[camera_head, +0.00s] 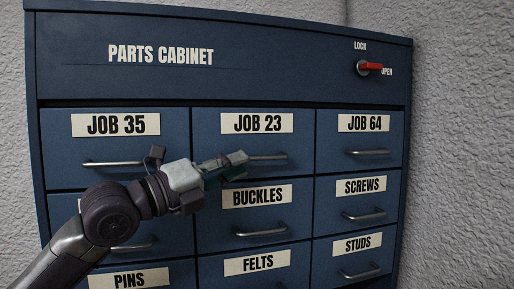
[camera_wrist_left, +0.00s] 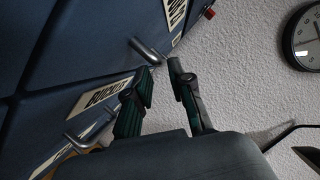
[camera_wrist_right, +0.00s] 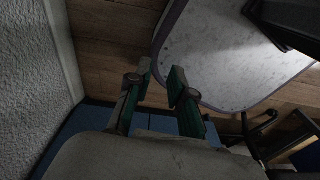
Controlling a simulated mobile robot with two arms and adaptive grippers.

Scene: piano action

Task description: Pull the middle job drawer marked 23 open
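The JOB 23 drawer (camera_head: 212,131) is the middle one in the top row of the blue parts cabinet. Its front looks flush with its neighbours, so it is shut. Its bar handle (camera_head: 275,157) lies level below the label. My left gripper (camera_head: 241,160) is at the handle's left end, hiding part of it. In the left wrist view my fingers (camera_wrist_left: 160,72) are apart, with a handle (camera_wrist_left: 147,49) just ahead, around the fingertip gap; I cannot tell whether they touch. My right gripper (camera_wrist_right: 162,78) is open and empty, away from the cabinet.
The red lever (camera_head: 370,66) at top right points toward OPEN. The JOB 35 handle (camera_head: 113,163) and BUCKLES handle (camera_head: 262,233) are close to my left arm. In the right wrist view a pale, rounded tabletop (camera_wrist_right: 225,55) stands over a wood floor (camera_wrist_right: 105,45).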

